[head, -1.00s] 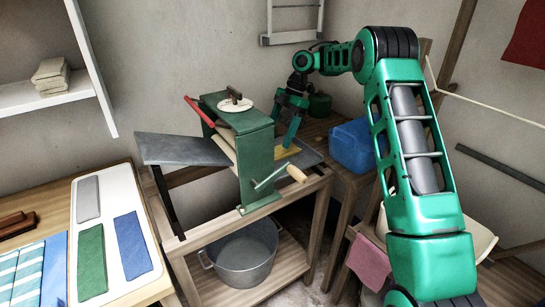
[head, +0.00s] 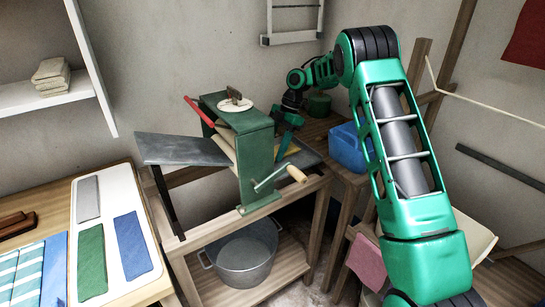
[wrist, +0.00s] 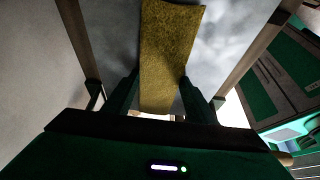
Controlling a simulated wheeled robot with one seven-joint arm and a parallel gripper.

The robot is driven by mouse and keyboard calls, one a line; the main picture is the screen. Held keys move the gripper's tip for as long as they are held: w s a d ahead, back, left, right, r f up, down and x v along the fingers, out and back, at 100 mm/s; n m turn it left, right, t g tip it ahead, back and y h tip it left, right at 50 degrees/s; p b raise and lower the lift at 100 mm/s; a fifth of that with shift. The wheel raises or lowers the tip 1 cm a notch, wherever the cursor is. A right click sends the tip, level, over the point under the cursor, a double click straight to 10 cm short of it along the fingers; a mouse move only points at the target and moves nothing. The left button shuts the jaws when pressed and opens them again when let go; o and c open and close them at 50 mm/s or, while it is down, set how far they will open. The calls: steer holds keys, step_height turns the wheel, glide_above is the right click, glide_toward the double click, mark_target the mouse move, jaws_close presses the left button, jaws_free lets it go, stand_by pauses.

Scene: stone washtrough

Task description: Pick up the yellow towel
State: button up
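The yellow towel (head: 293,149) lies on the grey board on the right side of the green wringer (head: 243,150), mostly hidden behind the wringer and my gripper. In the wrist view the towel (wrist: 168,50) is a long yellow strip running up from between my fingers. My gripper (head: 284,150) points down at the towel just behind the wringer. In the wrist view my gripper (wrist: 161,76) has its fingers apart, one at each long edge of the towel. I cannot tell whether they touch it.
The wringer's crank with wooden handle (head: 297,174) juts out in front of my gripper. A blue tub (head: 350,146) and a green pot (head: 319,104) stand to the right. A metal basin (head: 242,262) is on the shelf below. A white board with folded cloths (head: 92,262) lies left.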

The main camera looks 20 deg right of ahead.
steer(key=c, duration=0.5)
steer(key=shift+r, duration=0.15)
